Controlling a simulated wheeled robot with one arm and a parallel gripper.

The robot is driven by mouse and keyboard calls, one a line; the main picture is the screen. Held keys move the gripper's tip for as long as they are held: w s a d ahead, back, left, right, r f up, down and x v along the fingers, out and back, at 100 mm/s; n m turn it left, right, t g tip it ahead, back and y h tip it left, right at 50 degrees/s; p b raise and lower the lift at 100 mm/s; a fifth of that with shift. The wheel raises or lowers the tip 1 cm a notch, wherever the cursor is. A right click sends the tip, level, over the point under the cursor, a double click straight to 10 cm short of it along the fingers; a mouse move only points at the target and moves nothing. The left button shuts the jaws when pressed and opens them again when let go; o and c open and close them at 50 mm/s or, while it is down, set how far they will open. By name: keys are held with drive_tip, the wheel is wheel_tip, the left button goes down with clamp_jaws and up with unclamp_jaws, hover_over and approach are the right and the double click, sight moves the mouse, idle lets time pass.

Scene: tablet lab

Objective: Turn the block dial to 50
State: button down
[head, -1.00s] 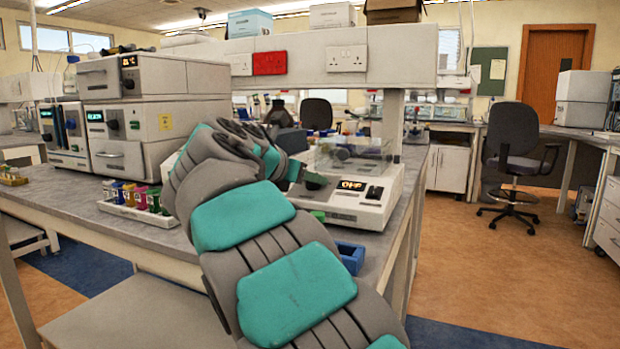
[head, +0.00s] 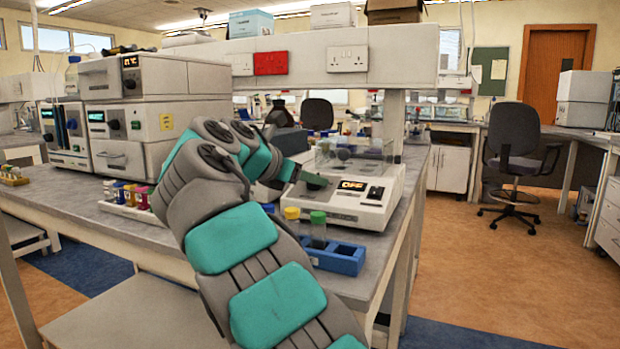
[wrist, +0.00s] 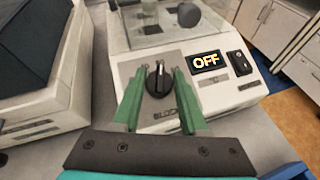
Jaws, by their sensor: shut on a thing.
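The block dial (wrist: 158,82) is a black knob with a pale pointer mark, on the white front panel of a block heater (head: 362,206). In the wrist view the pointer mark stands roughly straight up. The display (wrist: 208,61) beside the dial reads OFF, and it also glows orange in the head view (head: 353,186). My gripper (wrist: 159,84) has its two green fingers on either side of the dial and is shut on it. In the head view my gripper (head: 308,181) reaches the panel from the left, and the dial is hidden there.
A black rocker switch (wrist: 240,63) sits right of the display. A clear lid (wrist: 160,22) covers the heater's top. A blue rack (head: 345,260) with capped vials stands at the bench's front edge. A tray of coloured tubes (head: 140,208) lies left of my arm.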

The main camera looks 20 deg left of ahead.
drive_tip(key=shift+c, duration=2.2)
unclamp_jaws()
drive_tip(key=v, duration=0.7)
drive_tip(key=shift+s, duration=0.4)
drive_tip(key=shift+a+r, duration=0.1)
